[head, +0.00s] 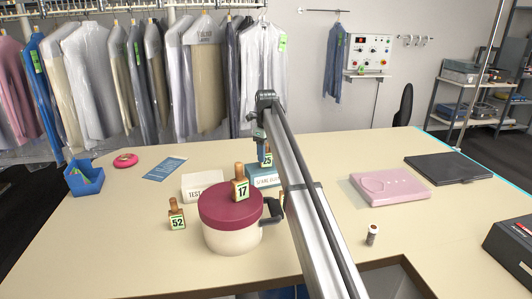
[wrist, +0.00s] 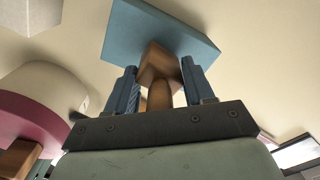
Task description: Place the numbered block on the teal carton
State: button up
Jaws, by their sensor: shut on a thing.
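My gripper (head: 263,143) is shut on a wooden block (head: 266,160) whose green-edged label reads 25. In the wrist view the block (wrist: 158,66) and its rounded handle sit between the two blue fingers. The teal carton (head: 262,180), with lettering partly hidden by my arm, lies right below the block. In the wrist view the carton (wrist: 150,27) shows just beyond the block. I cannot tell whether the block touches it. Block 17 (head: 240,188) stands on the round tub's maroon lid, and block 52 (head: 176,218) stands on the table.
The cream and maroon tub (head: 231,238) stands in front of the carton. A white carton (head: 200,184) is left of the teal one. A pink case (head: 390,187), a dark flat case (head: 447,167) and a small cylinder (head: 372,234) lie to the right. A blue bin (head: 85,179) is far left.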

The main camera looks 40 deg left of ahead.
jog(key=o, duration=1.2)
jog(key=shift+f, duration=0.1)
notch_tip(320, 180, up, 12)
jog(key=shift+r, duration=0.15)
